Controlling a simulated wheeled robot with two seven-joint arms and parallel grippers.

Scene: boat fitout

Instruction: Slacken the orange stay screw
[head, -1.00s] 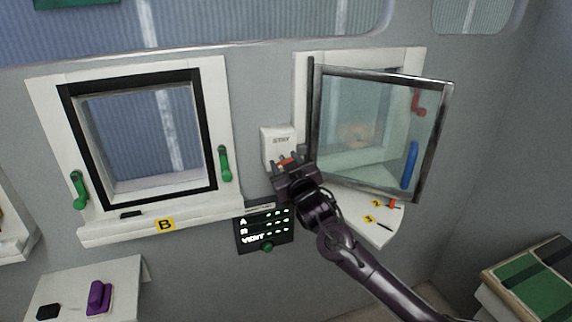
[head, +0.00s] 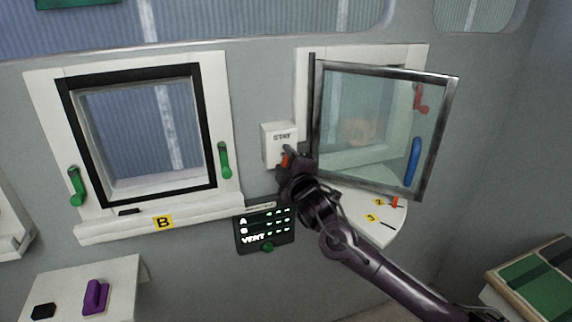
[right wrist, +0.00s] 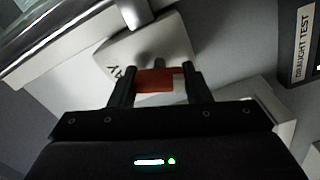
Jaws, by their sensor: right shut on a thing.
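The orange stay screw (right wrist: 155,80) sits on the front of the white STAY box (head: 277,135), between the two windows. My right gripper (right wrist: 162,88) is shut on the screw, with one dark finger on each side of it in the right wrist view. In the head view, the right gripper (head: 287,162) is turned on its side, and only a little orange shows by its fingers. The box also shows in the right wrist view (right wrist: 172,45). My left gripper is not in view.
The open glass window (head: 375,130) in its dark frame stands close to the right of my gripper. A dark display panel (head: 264,230) hangs just below. A closed window with green handles (head: 224,161) is at the left. A shelf holds a purple object (head: 95,297).

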